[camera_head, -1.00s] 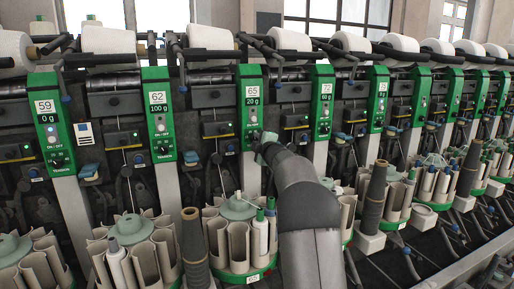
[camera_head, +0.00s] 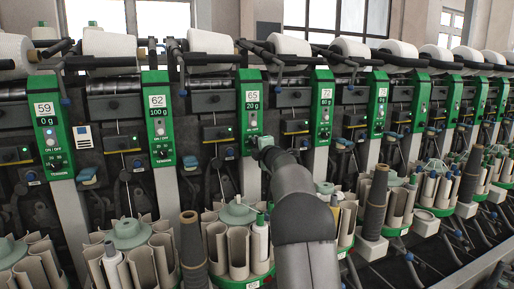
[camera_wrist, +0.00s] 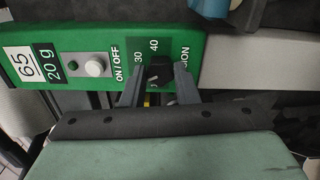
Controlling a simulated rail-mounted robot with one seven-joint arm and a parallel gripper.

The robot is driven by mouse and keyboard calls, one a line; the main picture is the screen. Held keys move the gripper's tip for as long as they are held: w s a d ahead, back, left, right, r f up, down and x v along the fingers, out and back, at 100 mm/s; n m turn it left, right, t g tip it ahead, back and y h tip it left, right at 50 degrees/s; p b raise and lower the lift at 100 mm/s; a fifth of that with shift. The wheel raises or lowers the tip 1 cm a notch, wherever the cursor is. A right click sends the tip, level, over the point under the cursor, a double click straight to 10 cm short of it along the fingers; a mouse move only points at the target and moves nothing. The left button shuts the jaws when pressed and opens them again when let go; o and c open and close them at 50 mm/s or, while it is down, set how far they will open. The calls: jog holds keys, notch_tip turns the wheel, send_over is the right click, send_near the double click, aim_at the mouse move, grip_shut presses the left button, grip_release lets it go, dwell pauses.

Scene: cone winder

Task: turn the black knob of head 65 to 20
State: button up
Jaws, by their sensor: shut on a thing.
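Head 65 is a green panel (camera_head: 253,95) near the middle of the head view, with its display reading 20 g. In the wrist view the same panel (camera_wrist: 110,35) shows the 65 label, the 20 g display (camera_wrist: 47,60) and a pale round ON/OFF button. Its black knob (camera_wrist: 158,70) sits on a dark scale; 30 and 40 are readable, and the rest is hidden. My gripper (camera_wrist: 159,82) is shut on the knob, one grey finger on each side. In the head view my gripper (camera_head: 263,146) covers the panel's lower part and hides the knob.
Green panels of head 62 (camera_head: 160,120) and head 59 (camera_head: 50,125) stand to the left, with more heads to the right. White yarn cones (camera_head: 210,42) run along the top. Round magazines (camera_head: 238,213) with bobbins stand below, close to my arm.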

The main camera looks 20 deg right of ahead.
jog(key=o, duration=1)
jog(key=s+b, duration=0.2)
jog(key=s, duration=1.5)
jog(key=shift+s+a, duration=0.25)
jog(key=shift+a, duration=0.05)
jog(key=shift+r, duration=0.1)
